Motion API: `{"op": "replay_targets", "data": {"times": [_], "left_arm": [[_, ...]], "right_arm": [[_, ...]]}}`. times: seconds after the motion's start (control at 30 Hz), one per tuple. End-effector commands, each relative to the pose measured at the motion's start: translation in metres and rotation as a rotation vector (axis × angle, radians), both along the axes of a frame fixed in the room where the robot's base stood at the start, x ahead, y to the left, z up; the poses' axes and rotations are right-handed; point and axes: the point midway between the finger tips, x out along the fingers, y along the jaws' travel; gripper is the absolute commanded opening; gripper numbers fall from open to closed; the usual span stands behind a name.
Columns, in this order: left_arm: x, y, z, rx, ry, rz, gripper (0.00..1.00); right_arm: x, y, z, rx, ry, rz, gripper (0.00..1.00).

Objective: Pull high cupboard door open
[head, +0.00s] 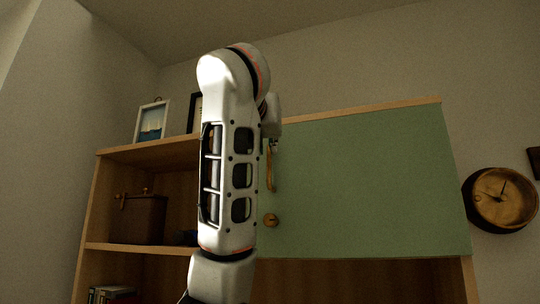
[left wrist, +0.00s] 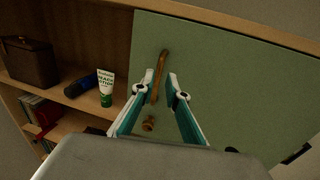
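The high cupboard's green door (head: 365,185) looks shut. A long brass handle (head: 270,172) runs upright near its left edge, with a round brass lock or knob (head: 271,220) below. In the head view my raised left arm stands in front of the shelves, and my left gripper (head: 273,146) is mostly hidden behind it, near the handle's top. In the left wrist view my left gripper (left wrist: 162,84) is open, its fingers on either side of the handle (left wrist: 160,72). I cannot tell whether they touch it or how deep it sits. My right gripper is in neither view.
Open shelves left of the door hold a brown box (head: 139,218), books (head: 110,294), a white and green tube (left wrist: 107,88) and a dark blue cylinder (left wrist: 81,86). A picture frame (head: 152,120) stands on top. A round clock (head: 500,199) hangs at right.

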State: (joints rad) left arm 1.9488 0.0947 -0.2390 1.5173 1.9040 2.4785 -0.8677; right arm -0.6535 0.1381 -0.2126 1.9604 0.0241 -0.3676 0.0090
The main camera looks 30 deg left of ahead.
Motion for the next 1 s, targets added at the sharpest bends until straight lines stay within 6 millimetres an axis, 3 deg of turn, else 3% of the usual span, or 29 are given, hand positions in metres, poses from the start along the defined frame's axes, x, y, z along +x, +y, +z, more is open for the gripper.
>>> {"op": "replay_targets", "data": {"times": [0.4, 0.77, 0.83, 1.0], "left_arm": [[0.051, 0.025, 0.001, -0.001, 0.000, 0.002, 0.14], [0.057, 0.027, 0.000, -0.001, -0.003, 0.001, 0.14], [0.056, 0.027, 0.000, -0.001, -0.003, 0.001, 0.00], [0.056, 0.027, 0.000, -0.001, -0.003, 0.001, 0.00]], "right_arm": [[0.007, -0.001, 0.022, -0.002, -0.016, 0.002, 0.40], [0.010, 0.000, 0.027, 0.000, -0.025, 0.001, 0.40], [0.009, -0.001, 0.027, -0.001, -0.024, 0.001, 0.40], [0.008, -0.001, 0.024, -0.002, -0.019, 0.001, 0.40]]}}
